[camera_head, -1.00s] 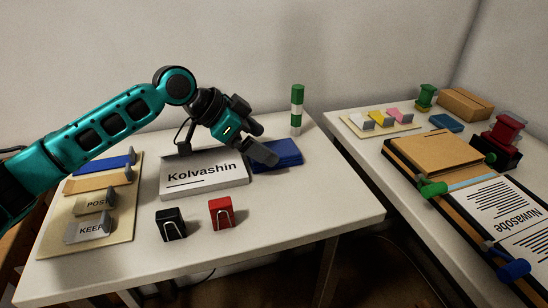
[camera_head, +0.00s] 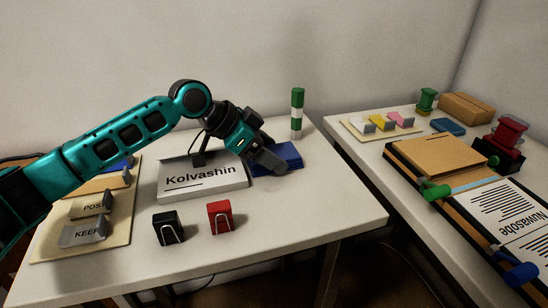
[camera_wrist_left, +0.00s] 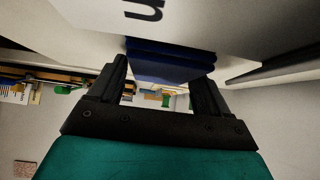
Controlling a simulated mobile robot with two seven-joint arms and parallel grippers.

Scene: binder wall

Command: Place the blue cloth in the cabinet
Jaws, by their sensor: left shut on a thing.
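The blue cloth (camera_head: 291,153) is a flat, folded dark blue stack. It lies at the back right of the near table, beside the white Kolvashin box. My left gripper (camera_head: 272,163) is at its left part and hides some of it. In the left wrist view the blue cloth (camera_wrist_left: 170,64) sits between the two fingers of my left gripper (camera_wrist_left: 165,78), which is shut on it. Whether it is lifted off the table is hard to tell. No cabinet shows clearly. My right gripper is not in view.
The white Kolvashin box (camera_head: 205,180) is under my wrist. A black clip (camera_head: 168,228) and a red clip (camera_head: 220,217) stand in front. A green-white cylinder (camera_head: 297,113) stands behind. The right table (camera_head: 366,152) holds a brown folder (camera_head: 433,157). A gap separates the tables.

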